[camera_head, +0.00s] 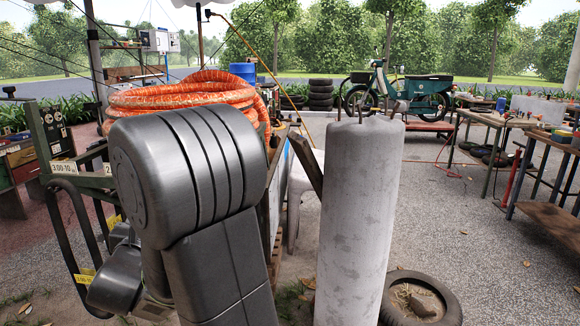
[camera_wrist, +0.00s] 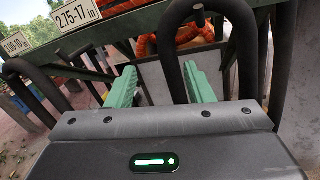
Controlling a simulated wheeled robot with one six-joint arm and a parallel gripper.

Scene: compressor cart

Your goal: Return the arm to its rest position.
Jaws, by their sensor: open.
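My arm (camera_head: 190,200) is bent and fills the left middle of the head view. It hides my gripper there. In the wrist view my gripper (camera_wrist: 160,80) is open, its two green fingers spread apart. One side of a black hanging tube loop (camera_wrist: 172,72) shows between the fingers; I cannot tell whether it touches them. The loop's other side runs down just right of the right finger. The fingers hold nothing.
A green rack rail (camera_head: 88,181) with size labels and another black loop (camera_head: 66,235) stands at left. Orange hose (camera_head: 190,92) is coiled behind my arm. A concrete pillar (camera_head: 358,220) stands to the right, with a tyre (camera_head: 425,300) beside it. Open gravel lies farther right.

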